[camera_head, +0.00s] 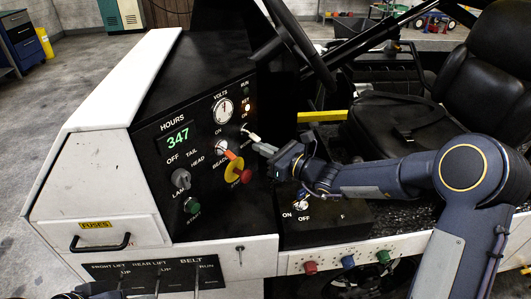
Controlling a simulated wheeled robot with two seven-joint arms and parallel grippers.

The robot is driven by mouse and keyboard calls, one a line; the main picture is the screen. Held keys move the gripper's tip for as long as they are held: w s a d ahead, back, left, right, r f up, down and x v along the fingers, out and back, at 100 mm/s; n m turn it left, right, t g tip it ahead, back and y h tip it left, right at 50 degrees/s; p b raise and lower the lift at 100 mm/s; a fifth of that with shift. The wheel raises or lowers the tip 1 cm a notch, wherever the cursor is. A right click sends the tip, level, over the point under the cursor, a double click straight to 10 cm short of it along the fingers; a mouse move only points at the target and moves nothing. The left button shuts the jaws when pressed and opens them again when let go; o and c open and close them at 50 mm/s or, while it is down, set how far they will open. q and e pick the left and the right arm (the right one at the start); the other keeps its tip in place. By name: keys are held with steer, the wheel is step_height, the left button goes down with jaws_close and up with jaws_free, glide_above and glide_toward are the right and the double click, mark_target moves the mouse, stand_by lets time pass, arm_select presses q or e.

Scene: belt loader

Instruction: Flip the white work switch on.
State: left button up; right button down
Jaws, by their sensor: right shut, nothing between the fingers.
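The white work switch (250,134) is a small pale lever on the black dash panel (160,140), right of an orange lever (232,155) and below the volts gauge. Its label is too small to read, and I cannot tell its on or off position. My right gripper (262,148) is shut and empty, with its tips just below and right of the white lever. I cannot tell whether they touch. Only a dark piece of my left arm shows at the bottom left edge; its gripper is out of view.
The steering wheel (300,45) is above, the black seat (490,75) right. A black box (325,222) with an on/off switch stands below my arm. Several levers rise at the bottom left.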

steer(key=shift+r, duration=0.25)
